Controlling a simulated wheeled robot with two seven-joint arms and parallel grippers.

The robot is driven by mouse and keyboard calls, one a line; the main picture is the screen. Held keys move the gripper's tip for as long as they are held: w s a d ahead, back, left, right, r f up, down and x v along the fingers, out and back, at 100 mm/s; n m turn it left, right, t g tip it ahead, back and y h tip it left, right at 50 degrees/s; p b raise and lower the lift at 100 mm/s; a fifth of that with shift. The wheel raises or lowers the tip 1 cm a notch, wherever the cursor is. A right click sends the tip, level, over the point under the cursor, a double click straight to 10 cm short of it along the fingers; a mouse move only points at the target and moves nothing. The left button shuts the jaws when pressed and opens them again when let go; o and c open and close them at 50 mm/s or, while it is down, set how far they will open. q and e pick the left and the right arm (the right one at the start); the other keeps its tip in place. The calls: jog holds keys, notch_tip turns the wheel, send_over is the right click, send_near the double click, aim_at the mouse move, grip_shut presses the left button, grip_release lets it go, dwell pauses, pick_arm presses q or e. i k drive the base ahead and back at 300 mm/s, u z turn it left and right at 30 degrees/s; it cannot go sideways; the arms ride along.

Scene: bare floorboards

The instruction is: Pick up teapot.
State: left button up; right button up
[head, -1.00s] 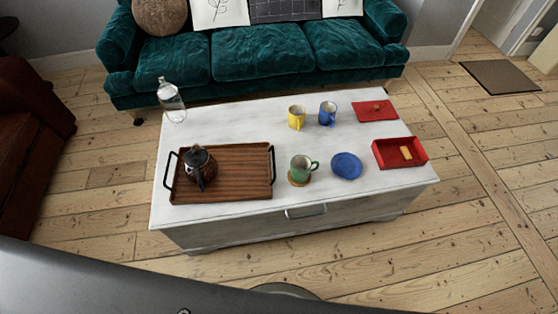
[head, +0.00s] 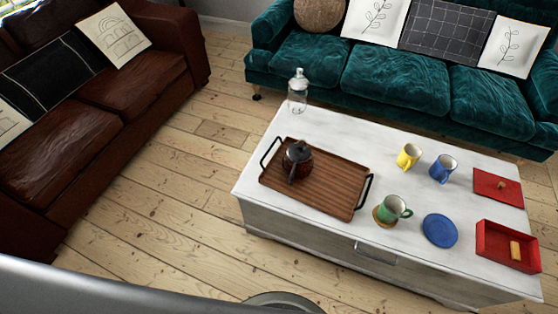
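The teapot (head: 297,162) is dark with a dark lid and stands upright on the left part of a brown wooden tray (head: 335,198) with black handles. The tray lies on the left part of a white coffee table (head: 345,132). The teapot's spout points toward the front of the table. Neither of my grippers shows in the head view.
A glass bottle (head: 298,92) stands at the table's back left corner. A green mug (head: 393,210), blue plate (head: 440,231), yellow mug (head: 409,157), blue mug (head: 443,167) and red box (head: 507,246) sit right of the tray. Floor (head: 160,235) is clear left of the table.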

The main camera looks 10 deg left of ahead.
aim_at(297, 165)
jog(key=u, duration=2.8)
jog(key=k, duration=1.75)
jog(key=z, duration=0.8)
jog(key=i, duration=0.5)
jog(key=z, duration=0.15)
